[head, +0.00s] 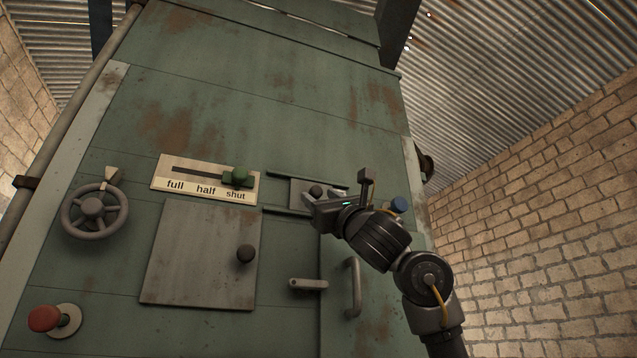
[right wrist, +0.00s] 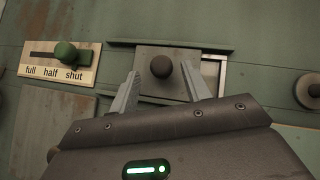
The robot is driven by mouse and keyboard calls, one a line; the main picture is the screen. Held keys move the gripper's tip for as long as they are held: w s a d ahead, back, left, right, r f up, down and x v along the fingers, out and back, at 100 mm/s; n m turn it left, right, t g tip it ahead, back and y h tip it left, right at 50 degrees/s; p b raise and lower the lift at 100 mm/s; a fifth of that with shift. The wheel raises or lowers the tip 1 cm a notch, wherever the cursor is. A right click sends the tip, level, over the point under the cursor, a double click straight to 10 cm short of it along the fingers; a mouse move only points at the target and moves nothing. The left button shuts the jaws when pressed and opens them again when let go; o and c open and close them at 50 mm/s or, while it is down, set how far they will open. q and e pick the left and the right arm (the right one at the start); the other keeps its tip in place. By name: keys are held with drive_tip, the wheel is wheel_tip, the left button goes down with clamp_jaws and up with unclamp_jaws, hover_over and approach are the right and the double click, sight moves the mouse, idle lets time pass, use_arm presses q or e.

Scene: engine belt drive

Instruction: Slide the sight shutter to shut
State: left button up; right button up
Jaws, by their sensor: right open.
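The sight shutter (head: 300,187) looks to be the small grey plate with a round dark knob (head: 316,190), set between two horizontal rails on the green panel. The plate shows in the right wrist view (right wrist: 150,55) with its knob (right wrist: 161,67); a pale bare strip (right wrist: 211,72) of the frame shows to its right. My right gripper (head: 338,187) is open and empty in front of the shutter. In the right wrist view its two fingers (right wrist: 160,80) stand on either side of the knob. I cannot tell whether they touch it. My left gripper is not in view.
Left of the shutter is a full/half/shut label plate (head: 180,184) whose green knob (head: 236,177) stands above "shut". Below are a hatch (head: 200,255), a lever (head: 309,284) and a door handle (head: 353,287). A handwheel (head: 94,209) is at left.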

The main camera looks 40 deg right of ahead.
drive_tip(key=shift+p+x, duration=0.4)
drive_tip(key=shift+x, duration=0.55)
drive_tip(key=shift+d, duration=0.1)
clamp_jaws()
